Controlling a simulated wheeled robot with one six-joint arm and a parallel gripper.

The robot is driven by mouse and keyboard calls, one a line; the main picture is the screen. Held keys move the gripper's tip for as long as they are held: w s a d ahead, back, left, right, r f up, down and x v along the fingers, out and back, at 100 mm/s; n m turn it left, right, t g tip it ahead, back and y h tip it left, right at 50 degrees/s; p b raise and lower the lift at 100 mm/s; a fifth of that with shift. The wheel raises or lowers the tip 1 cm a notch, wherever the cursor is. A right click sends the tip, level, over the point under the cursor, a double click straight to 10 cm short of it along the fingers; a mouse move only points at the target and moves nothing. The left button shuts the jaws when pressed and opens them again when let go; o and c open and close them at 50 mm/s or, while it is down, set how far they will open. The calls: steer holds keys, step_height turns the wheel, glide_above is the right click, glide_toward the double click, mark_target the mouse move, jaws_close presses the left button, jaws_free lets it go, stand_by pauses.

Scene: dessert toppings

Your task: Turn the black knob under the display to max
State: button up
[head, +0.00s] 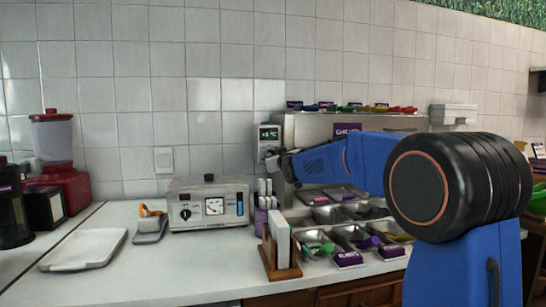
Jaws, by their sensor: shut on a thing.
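A white control box with a small green display (269,133) is mounted at the left end of the steel topping station, in the head view. My gripper (276,160) reaches in from the right on my blue arm, with its dark fingers at the lower part of this box, just under the display. The fingers are shut on the black knob there. The knob is mostly hidden by the fingers, and its turned angle cannot be read. The text on the display is too small to read.
A silver appliance (209,204) with a gauge and its own black dial stands to the left. A wooden holder (281,262) with white cards and several steel topping trays (352,235) are below the gripper. A white tray (84,249) lies at the left.

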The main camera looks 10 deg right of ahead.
steer(key=shift+m, duration=0.3)
steer(key=m+h, duration=0.1)
steer(key=m, duration=1.1)
steer(key=m+h, duration=0.1)
steer(key=m, duration=1.1)
steer(key=shift+a+f+t, duration=0.15)
steer(key=shift+f+t, duration=0.05)
steer(key=shift+t, duration=0.2)
steer(key=shift+m, duration=0.4)
steer(key=o, duration=1.1)
steer(key=shift+c, duration=0.2)
steer(key=shift+h, duration=0.3)
steer(key=shift+s, duration=0.1)
